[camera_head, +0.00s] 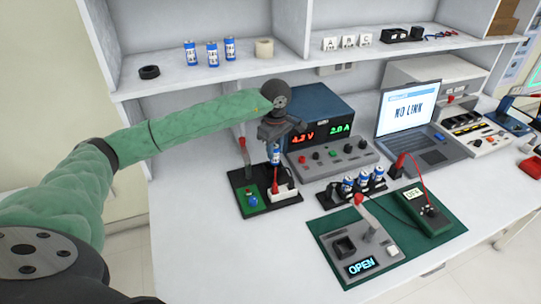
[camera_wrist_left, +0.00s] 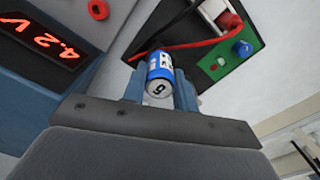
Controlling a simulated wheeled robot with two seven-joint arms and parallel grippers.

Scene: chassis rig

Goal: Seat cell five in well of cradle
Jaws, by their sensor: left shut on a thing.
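My left gripper (camera_head: 275,143) is shut on a blue and white cell (camera_head: 275,156), held upright above a black fixture (camera_head: 285,202) with a green panel. In the left wrist view the cell (camera_wrist_left: 160,72) sits between the fingers, its end marked with a digit I cannot read surely. A black rack (camera_head: 333,196) holds several similar cells (camera_head: 363,181). On a green mat (camera_head: 440,240) stands a grey unit (camera_head: 375,240) with a dark square recess, a red-knobbed lever and a display reading OPEN. I cannot tell which of these is the cradle. My right gripper is out of view.
A power supply (camera_head: 320,112) reading 4.2 V and 2.0 A and a knobbed panel (camera_head: 330,160) stand behind the gripper. A laptop (camera_head: 410,115) shows NO LINK. A meter (camera_head: 424,207) has a red lead. Three cells (camera_head: 212,54) stand on the shelf. The front left table is clear.

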